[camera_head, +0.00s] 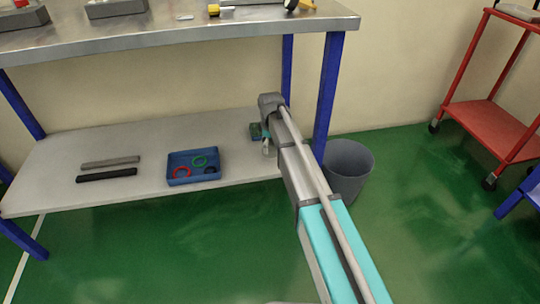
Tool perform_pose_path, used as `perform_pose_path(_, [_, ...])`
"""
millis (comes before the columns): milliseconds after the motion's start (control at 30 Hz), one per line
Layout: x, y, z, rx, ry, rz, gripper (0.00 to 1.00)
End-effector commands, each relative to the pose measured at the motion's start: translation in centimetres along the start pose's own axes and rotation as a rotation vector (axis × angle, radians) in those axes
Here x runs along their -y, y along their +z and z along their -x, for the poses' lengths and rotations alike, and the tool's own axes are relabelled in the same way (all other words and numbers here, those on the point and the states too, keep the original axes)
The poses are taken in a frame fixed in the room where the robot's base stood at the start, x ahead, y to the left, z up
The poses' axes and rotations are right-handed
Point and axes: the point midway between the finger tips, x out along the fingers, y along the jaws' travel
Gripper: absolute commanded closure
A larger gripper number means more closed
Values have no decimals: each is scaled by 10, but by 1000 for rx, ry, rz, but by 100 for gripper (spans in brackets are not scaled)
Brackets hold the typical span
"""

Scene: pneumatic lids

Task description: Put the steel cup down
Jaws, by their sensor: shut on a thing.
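My arm reaches down and away to the lower shelf of the workbench. My gripper (266,138) is at its far end, small and partly hidden by the arm, near the right end of the shelf. It is shut on a small pale grey thing, which I take to be the steel cup (266,149). The cup's outline is mostly unclear, and I cannot tell whether it touches the shelf (225,128).
A small dark green object (255,132) is just left of my gripper. A blue bin with coloured rings (193,182) and two bars (108,168) lie further left on the shelf. A blue leg (328,95) and a grey bucket (348,168) stand right. The benchtop (150,35) overhangs.

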Motion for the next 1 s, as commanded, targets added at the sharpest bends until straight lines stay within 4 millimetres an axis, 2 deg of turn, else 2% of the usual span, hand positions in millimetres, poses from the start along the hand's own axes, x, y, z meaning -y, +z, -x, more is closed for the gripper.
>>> perform_pose_path(467, [-3,-1,-3,0,0,-1,67])
perform_pose_path(667, [-11,-5,-17,0,0,-2,67])
perform_pose_path(1000, [-9,-3,-40,0,0,-2,67])
